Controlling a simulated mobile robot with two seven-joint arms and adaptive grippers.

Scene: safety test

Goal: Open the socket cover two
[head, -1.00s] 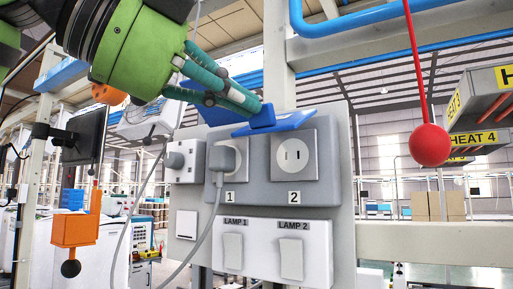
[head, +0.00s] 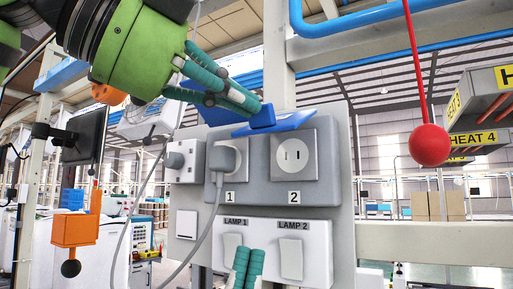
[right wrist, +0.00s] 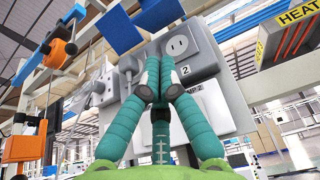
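Socket two (head: 295,158) is a grey box with a round outlet, marked 2. Its face is exposed. It also shows in the right wrist view (right wrist: 176,46). Its blue cover (head: 296,121) is raised above it and also shows in the right wrist view (right wrist: 160,12). A second raised blue cover (head: 262,119) is above socket one (head: 238,158), which has a plug in it. My left gripper (head: 256,107) has its fingertips together right by the covers; contact is unclear. My right gripper (head: 250,254) is shut, its fingertips in front of the lamp switch panel (right wrist: 191,106).
A white panel with LAMP 1 (head: 232,246) and LAMP 2 (head: 291,258) switches is below the sockets. A cable hangs from the plug (head: 221,158). A red ball (head: 429,145) hangs at the right, an orange box (head: 76,230) at the left.

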